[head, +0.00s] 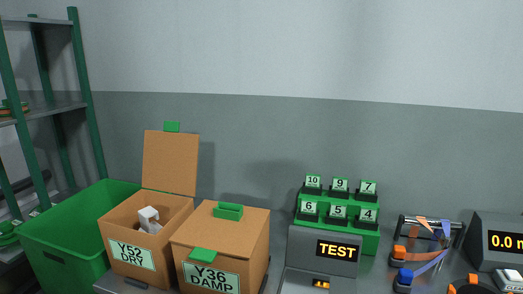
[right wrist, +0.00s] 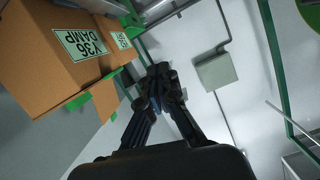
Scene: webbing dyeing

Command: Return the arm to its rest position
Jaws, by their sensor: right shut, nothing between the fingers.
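My right gripper (right wrist: 159,76) shows in the right wrist view, its dark fingers brought together at the tips with nothing held. It is apart from the boxes, to the right of the Y36 DAMP box in that view. Neither gripper shows in the head view. The Y36 DAMP box (head: 222,240) stands closed, with green tabs on its lid; it also shows in the right wrist view (right wrist: 42,55). The Y52 DRY box (head: 122,227) has its lid standing up and a whitish object (head: 149,216) inside.
A green bin (head: 65,238) and a green-posted shelf rack (head: 97,130) stand at the left. A grey TEST unit (head: 318,250) and a green stepped rack of numbered items (head: 370,239) are right of centre. Orange and blue webbing pieces (head: 425,264) lie farther right.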

